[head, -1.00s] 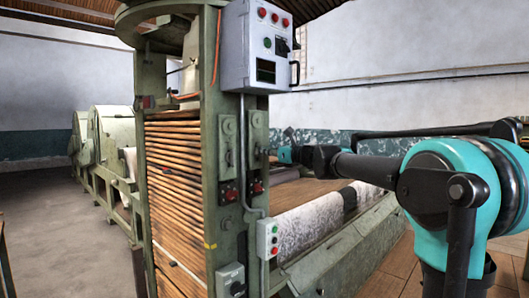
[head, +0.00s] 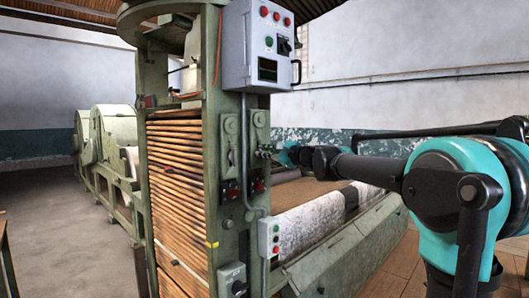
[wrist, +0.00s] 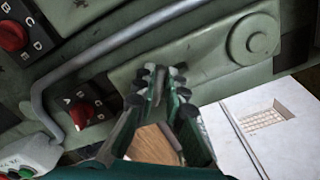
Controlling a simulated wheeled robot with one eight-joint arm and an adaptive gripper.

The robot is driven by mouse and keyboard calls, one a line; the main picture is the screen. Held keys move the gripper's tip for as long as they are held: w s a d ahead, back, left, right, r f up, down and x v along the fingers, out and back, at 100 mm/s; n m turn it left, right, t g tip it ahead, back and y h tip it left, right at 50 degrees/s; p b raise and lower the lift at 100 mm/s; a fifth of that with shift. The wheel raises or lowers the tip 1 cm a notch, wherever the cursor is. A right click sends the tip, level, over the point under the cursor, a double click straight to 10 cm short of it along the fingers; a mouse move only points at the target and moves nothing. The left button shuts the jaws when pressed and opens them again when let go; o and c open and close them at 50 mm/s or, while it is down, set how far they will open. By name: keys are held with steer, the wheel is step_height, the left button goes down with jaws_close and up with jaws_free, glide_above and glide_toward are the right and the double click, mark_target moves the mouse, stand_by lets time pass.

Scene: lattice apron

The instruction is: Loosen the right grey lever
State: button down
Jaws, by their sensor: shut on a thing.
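The right grey lever (head: 259,120) is on the right face of the green post in the head view, with a round boss at its top. In the wrist view its boss (wrist: 262,42) is at the upper right, and its narrow end runs in between the fingers. My gripper (wrist: 162,80) is shut on that end; the fingers hide most of the gripped part. In the head view my gripper (head: 268,152) is small and dark at the lever's lower end. The left grey lever (head: 231,145) hangs beside it on the post, apart from my gripper.
Red rotary switches (head: 257,185) sit just below the levers. A grey conduit (head: 243,170) runs down the post to a small button box (head: 269,237). A grey control box (head: 262,45) is above. A roller (head: 310,222) lies at the right.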

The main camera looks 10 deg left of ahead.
steer(key=shift+n, duration=0.9)
steer(key=c, duration=1.6)
jaws_free()
steer(key=shift+a+f, duration=0.1)
steer(key=v, duration=1.2)
